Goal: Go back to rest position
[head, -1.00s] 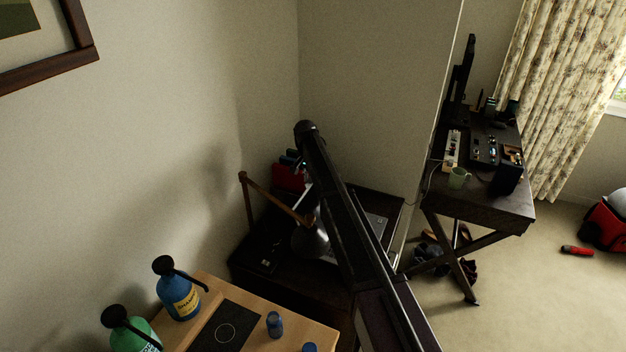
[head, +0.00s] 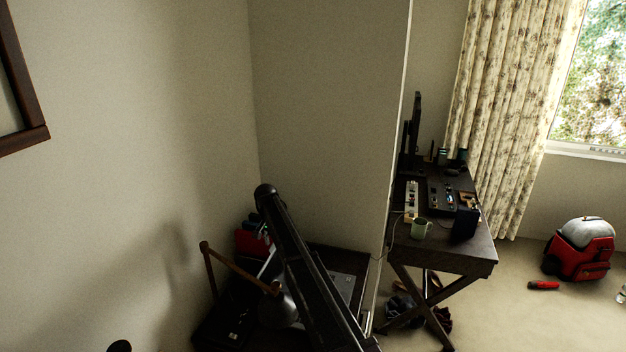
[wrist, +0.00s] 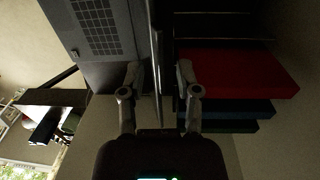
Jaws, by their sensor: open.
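My gripper (wrist: 158,75) is open in the wrist view, with its two fingers apart and nothing clearly held between them. A thin dark upright edge shows behind the gap between the fingers. A grey slotted panel (wrist: 100,30) is on the left of the fingers and a red block-like item (wrist: 235,72) is on the right. I cannot tell whether the fingers touch either. In the head view my dark arm rises over the low dark table, and the gripper itself cannot be made out there.
The low dark table (head: 215,325) in the corner bears a lamp (head: 230,265) and red item (head: 250,242). A dark desk (head: 450,258) with a mug (head: 419,228) stands beyond the wall edge. A red bag (head: 580,255) and red object (head: 543,285) lie on open carpet.

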